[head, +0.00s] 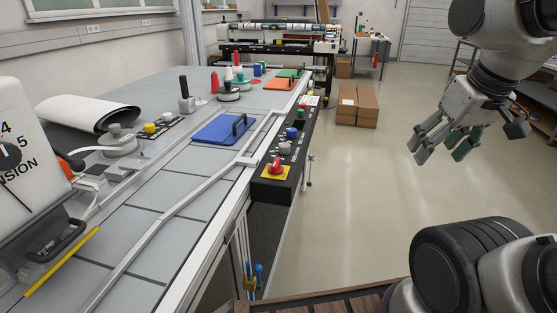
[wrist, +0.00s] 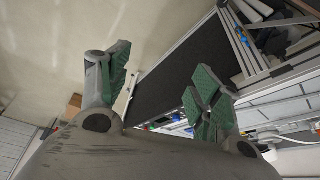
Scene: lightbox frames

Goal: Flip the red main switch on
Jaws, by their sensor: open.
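The red main switch (head: 276,166) is a red knob on a yellow plate, at the near end of a black control panel (head: 296,138) along the right edge of the workbench in the head view. The picture is too small to tell its setting. My gripper (head: 464,143) is open and empty, hanging over the floor well to the right of the panel and touching nothing. In the wrist view my gripper (wrist: 160,85) shows its two green-padded fingers spread apart. The red switch cannot be made out in the wrist view.
Several other knobs and buttons, such as a white one (head: 284,148) and a blue one (head: 292,133), sit farther along the panel. A blue plate with a handle (head: 222,131) lies on the workbench (head: 160,190).

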